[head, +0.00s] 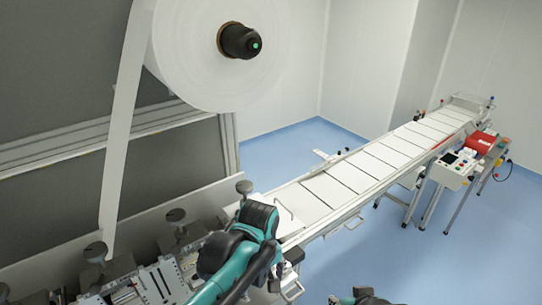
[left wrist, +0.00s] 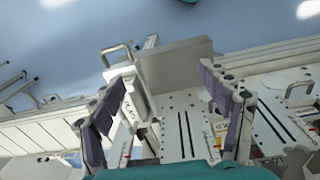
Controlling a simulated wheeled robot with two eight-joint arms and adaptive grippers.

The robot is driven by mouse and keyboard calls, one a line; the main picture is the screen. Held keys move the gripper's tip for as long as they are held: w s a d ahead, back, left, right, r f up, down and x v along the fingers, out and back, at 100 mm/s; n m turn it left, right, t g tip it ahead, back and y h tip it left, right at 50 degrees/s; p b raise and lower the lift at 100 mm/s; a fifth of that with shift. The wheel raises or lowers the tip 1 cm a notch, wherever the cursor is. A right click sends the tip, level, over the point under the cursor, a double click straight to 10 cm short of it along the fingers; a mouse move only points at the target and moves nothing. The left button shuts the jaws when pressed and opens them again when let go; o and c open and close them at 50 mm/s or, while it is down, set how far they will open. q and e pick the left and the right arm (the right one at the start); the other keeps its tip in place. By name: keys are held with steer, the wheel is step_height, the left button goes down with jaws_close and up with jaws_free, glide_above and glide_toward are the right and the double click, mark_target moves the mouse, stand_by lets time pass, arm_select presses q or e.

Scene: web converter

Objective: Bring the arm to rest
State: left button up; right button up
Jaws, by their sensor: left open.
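My left arm (head: 238,255), teal and black, comes in from the bottom of the head view and reaches over the near end of the conveyor beside the machine. Its fingers are hard to make out there. In the left wrist view my left gripper (left wrist: 165,105) is open, with its two purple-padded fingers wide apart and nothing held between them. Beyond the fingers lie a grey block (left wrist: 175,60) and slotted white plates (left wrist: 185,125) of the machine. A dark and teal part of me (head: 360,297) shows at the bottom edge; no right gripper can be made out.
A large white paper roll (head: 205,75) hangs at the upper left, its web (head: 125,130) running down to the machine's clamps and knobs (head: 97,252). The blue floor (head: 440,260) at right is clear.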

arm_select(q)
steer(key=s+a+f+m+t+b, duration=0.2)
steer(key=a+f+m+t+b, duration=0.1)
steer(key=a+f+b, duration=0.5)
steer(key=s+a+f+m+t+b, duration=0.2)
steer(key=a+f+m+t+b, duration=0.1)
steer(key=a+f+b, duration=0.4)
steer(key=shift+s+a+f+m+t+b, duration=0.3)
steer(key=shift+a+f+b, duration=0.1)
steer(key=shift+a, duration=0.1)
arm_select(e)
step_height(320, 180, down, 16)
steer(key=shift+w+f, duration=0.2)
steer(key=shift+w, duration=0.1)
steer(key=shift+c, duration=0.3)
